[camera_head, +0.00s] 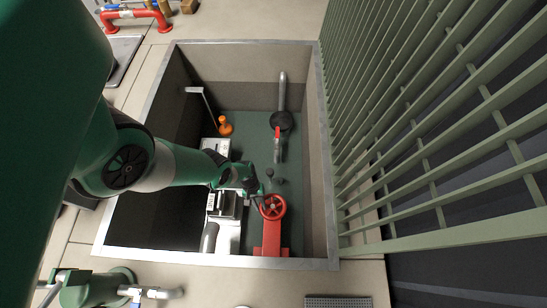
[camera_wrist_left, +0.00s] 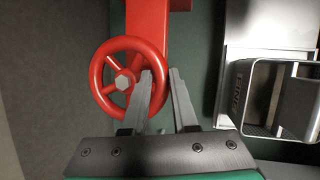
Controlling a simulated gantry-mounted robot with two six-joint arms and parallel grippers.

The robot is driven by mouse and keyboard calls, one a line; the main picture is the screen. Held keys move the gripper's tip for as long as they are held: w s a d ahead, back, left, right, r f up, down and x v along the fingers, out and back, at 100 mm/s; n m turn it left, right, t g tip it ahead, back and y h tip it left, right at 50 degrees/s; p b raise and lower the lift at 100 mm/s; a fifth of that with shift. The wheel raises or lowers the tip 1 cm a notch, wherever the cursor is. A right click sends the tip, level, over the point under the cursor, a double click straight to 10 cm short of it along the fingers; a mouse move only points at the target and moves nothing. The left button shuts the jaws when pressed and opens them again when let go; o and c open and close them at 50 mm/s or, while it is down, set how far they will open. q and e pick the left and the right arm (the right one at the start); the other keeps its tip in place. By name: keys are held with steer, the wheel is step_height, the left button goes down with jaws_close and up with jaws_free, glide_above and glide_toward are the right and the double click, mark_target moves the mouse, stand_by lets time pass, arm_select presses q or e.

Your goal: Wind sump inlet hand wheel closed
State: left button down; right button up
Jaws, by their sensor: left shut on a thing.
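The red hand wheel (camera_head: 273,207) sits on a red valve body (camera_head: 271,242) near the front of the sump pit. My left gripper (camera_head: 258,191) reaches down into the pit to the wheel's upper left edge. In the left wrist view, the red spoked wheel (camera_wrist_left: 108,92) has a pale hex nut at its hub. The two grey fingers of the left gripper (camera_wrist_left: 163,75) stand on either side of the wheel's rim, and the gripper is shut on it. The finger on the hub side covers part of the rim. My right gripper is not in view.
The pit has a pale rim (camera_head: 325,150). A green slatted railing (camera_head: 420,110) stands along its right side. Inside are a metal box (camera_head: 229,225), an orange object (camera_head: 225,126) and a pipe with a red-handled valve (camera_head: 277,135).

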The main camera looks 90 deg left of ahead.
arm_select(q)
steer(key=shift+a+m+g+b, duration=0.2)
steer(key=shift+m+g+b, duration=0.1)
steer(key=shift+m, duration=0.5)
steer(key=c, duration=1)
jaws_free()
steer(key=shift+o, duration=0.2)
steer(key=p+v, duration=0.9)
steer(key=v, duration=0.2)
steer(key=shift+a+r, duration=0.2)
